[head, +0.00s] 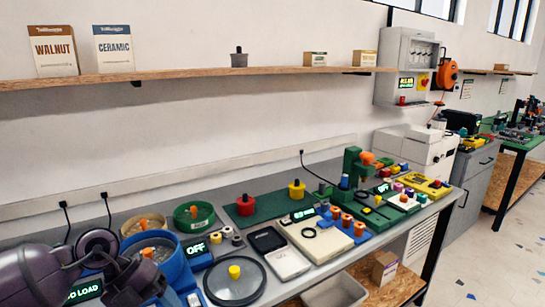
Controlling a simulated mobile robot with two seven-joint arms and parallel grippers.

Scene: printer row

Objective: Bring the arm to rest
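Dark purple-grey links of my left arm (62,273) come in at the lower left corner, in front of the bench. They partly cover a lit green display and the left side of a blue round tub (178,268). No gripper fingers show on this arm. My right arm and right gripper are not in the frame.
The grey bench carries a black round disc (234,282), a green ring container (194,216), red (245,205) and yellow (297,190) pots, a pale flat device (316,238) and a green machine (352,167). A wooden shelf (190,74) runs above. Speckled floor is clear at right.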

